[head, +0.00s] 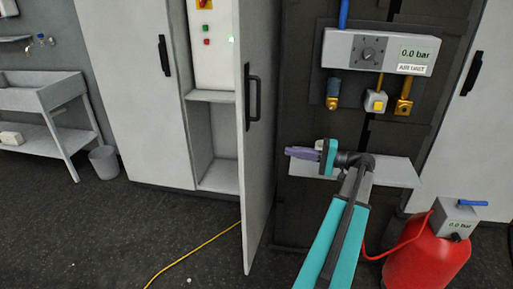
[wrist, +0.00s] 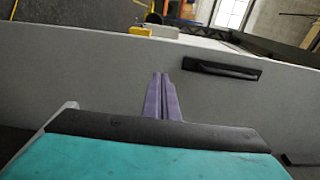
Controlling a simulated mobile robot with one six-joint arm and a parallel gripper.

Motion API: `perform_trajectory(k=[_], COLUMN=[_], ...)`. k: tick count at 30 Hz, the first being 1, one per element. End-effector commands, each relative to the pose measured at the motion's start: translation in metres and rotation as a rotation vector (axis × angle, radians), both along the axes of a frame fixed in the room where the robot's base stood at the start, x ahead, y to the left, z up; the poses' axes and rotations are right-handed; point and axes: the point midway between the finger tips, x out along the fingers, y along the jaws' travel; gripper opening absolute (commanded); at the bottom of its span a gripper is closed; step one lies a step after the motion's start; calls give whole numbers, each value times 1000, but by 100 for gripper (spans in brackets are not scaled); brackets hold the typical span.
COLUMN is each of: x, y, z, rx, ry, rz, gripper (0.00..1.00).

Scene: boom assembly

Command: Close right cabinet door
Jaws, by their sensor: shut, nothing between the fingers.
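The right cabinet door (head: 257,170) stands open, swung out and seen nearly edge-on in the head view. Its black handle (head: 253,92) is on the face toward my gripper, and also shows in the wrist view (wrist: 222,68). My gripper (head: 289,152) is to the right of the door, below the handle's height, with its purple fingers pointing left at that outer face. In the wrist view the fingers (wrist: 160,76) are together and empty, in front of the grey door panel (wrist: 90,85). I cannot tell whether the tips touch the panel.
The open cabinet shows a control panel (head: 211,45) and a shelf. The left door (head: 140,100) is shut. An air unit (head: 378,50) hangs on the dark wall at right. A red tank (head: 428,262) stands at lower right. A yellow cable (head: 190,250) lies on the floor.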

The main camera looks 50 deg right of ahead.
Motion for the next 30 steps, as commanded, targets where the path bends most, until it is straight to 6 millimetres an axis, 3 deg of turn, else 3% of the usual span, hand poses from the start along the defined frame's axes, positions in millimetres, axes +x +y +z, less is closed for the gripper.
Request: perform_trajectory(k=[14, 30], x=[6, 65], y=[3, 33], z=[0, 0], rx=[0, 0], ry=[1, 2], rz=[0, 1], gripper=[0, 0])
